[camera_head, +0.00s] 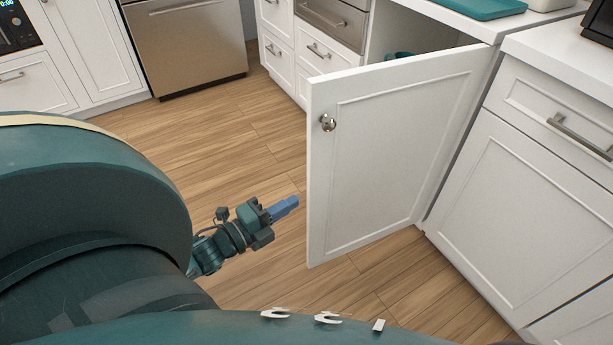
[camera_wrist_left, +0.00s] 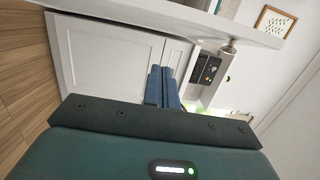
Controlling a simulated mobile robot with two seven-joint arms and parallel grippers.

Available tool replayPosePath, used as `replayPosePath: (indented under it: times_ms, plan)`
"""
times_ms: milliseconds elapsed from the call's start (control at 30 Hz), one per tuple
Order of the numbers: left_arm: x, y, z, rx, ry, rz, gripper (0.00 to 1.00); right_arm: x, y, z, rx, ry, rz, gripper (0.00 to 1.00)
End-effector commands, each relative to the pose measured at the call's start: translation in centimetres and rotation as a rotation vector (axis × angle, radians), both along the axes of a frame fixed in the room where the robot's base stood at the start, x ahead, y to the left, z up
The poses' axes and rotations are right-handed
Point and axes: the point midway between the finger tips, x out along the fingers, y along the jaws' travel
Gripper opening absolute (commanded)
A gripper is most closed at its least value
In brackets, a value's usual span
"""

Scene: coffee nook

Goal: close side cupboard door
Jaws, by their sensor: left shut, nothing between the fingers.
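The side cupboard door (camera_head: 390,150) is a white framed panel standing wide open, hinged at its right side. A round metal knob (camera_head: 328,122) sits near its free left edge. My left gripper (camera_head: 290,206) is shut and empty, low over the floor just left of the door's free edge, apart from it as far as I can tell. In the left wrist view its blue fingers (camera_wrist_left: 162,86) are together; a white panel that looks like the door (camera_wrist_left: 185,22) crosses the top, with the knob (camera_wrist_left: 228,46) beside it. My right gripper is in neither view.
A teal item (camera_head: 398,55) shows inside the open cupboard. A white countertop (camera_head: 455,20) with a teal tray (camera_head: 485,8) lies above. White drawers (camera_head: 318,50) stand behind the door, another cabinet (camera_head: 550,180) to its right. The wooden floor (camera_head: 225,140) left of the door is clear.

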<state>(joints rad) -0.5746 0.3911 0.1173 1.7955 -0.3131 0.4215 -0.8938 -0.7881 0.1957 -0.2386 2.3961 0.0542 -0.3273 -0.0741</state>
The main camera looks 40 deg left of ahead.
Motion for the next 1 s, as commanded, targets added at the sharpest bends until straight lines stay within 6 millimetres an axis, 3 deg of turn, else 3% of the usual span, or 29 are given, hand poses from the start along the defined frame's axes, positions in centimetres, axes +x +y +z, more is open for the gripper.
replayPosePath:
  times_ms: [367,600,1000]
  plan:
    - [7.8,-1.8,0.0,-0.001,-0.002,0.000,0.00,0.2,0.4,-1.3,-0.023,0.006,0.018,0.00]
    - [8.9,1.1,-0.1,-0.002,0.001,0.000,0.00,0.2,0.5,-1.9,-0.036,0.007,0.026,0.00]
    - [9.2,1.6,0.0,-0.005,0.002,0.001,0.00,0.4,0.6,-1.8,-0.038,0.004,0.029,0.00]
